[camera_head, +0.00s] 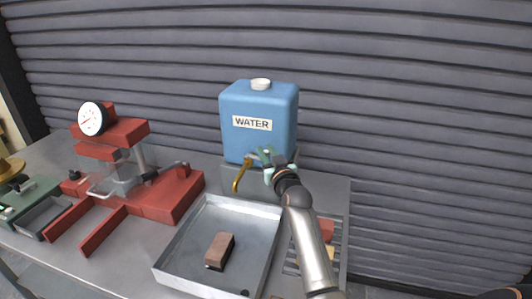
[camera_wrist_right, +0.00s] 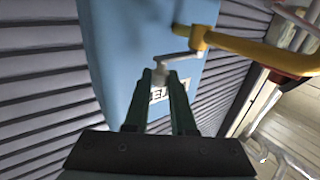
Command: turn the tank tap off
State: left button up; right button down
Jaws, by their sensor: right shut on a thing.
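The blue water tank (camera_head: 232,140) with a "WATER" label stands on a grey block at the back of the bench. Its yellow tap spout (camera_head: 238,180) curves down at the front, above the back left of the metal tray. In the right wrist view the yellow tap (camera_wrist_right: 240,43) carries a thin grey lever (camera_wrist_right: 182,55). My right gripper (camera_head: 266,156) is at the tank's front, right of the spout. In the wrist view its fingers (camera_wrist_right: 163,76) are closed on the lever's end. My left gripper is not in view. I cannot make out any water stream.
The metal tray (camera_head: 178,242) holds a brown brick-like block (camera_head: 220,250). A red press with a dial gauge (camera_head: 90,119) stands at left. A slotted rack (camera_head: 338,262) with red and yellow pieces lies beyond my right forearm. A ribbed wall (camera_head: 400,120) closes the back.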

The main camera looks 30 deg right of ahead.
jog(key=shift+w+a, duration=0.1)
jog(key=shift+a, duration=0.1)
jog(key=shift+w+d+n+y+b, duration=0.15)
jog(key=shift+d+n+y+b, duration=0.15)
jog(key=shift+n+y+b, duration=0.4)
jog(key=shift+w+d+r+n+t+y+b, duration=0.1)
jog(key=shift+n+t+y+b, duration=0.1)
jog(key=shift+y+b, duration=0.35)
jog(key=shift+w+n+t+y+b, duration=0.1)
jog(key=shift+n+y+b, duration=0.1)
jog(key=shift+y+b, duration=0.35)
jog(key=c, duration=1.2)
grip_release()
jog(key=o, duration=0.4)
jog(key=shift+o, duration=0.3)
